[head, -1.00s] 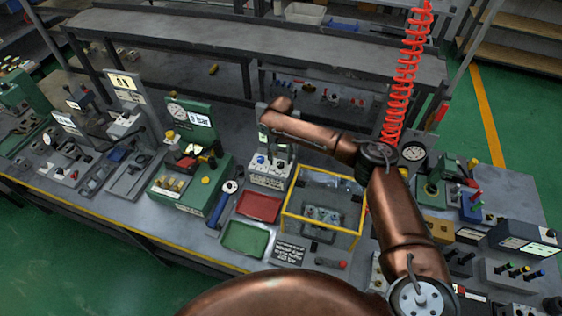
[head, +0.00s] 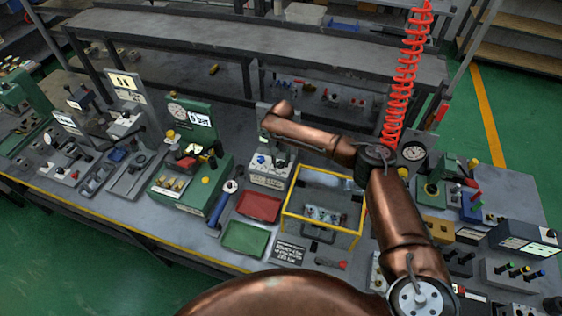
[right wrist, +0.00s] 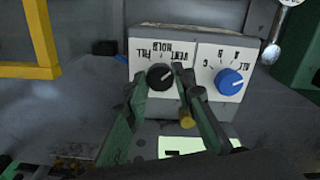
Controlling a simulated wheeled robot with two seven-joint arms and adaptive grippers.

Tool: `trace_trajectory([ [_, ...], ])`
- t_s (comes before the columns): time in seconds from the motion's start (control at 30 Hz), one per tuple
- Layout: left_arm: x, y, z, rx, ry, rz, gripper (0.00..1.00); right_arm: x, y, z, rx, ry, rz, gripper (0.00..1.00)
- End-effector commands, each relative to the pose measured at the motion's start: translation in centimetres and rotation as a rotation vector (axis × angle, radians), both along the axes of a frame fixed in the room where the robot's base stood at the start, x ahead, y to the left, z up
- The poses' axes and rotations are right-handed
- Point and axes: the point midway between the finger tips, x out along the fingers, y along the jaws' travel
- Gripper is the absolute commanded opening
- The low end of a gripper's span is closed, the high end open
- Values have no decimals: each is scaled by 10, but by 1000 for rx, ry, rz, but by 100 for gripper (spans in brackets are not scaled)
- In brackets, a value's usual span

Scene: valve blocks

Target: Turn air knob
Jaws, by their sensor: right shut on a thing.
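In the right wrist view a pale control box has a black knob (right wrist: 160,77) on its left face, labelled FILL, HOLD and VENT, printed upside down here. A blue knob (right wrist: 229,81) sits on the right face, with letters around it. My right gripper (right wrist: 161,84) has its two dark green fingers on either side of the black knob and is shut on it. A white mark on the knob points to the right. In the head view the control box (head: 267,181) stands at the back of the bench, partly hidden by my right gripper (head: 280,153). My left gripper is not in view.
A yellow-framed clear enclosure (head: 323,235) stands right of the control box, holding a valve block (head: 322,214). Red (head: 259,207) and green (head: 244,238) trays lie in front. A green gauge station (head: 190,187) stands to the left. A red coiled hose (head: 402,85) hangs behind my arm.

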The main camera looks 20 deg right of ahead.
Motion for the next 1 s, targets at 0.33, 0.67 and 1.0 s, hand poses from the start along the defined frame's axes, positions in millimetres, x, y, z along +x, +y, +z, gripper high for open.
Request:
trace_trajectory([
  [0.33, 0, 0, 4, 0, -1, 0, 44, -1, 0, 0, 0, 2, 19, 0],
  [0.67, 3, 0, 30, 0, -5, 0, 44, -2, 0, 2, 2, 6, 190, 0],
  [1.0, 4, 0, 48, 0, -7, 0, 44, -2, 0, 0, 3, 4, 506, 0],
])
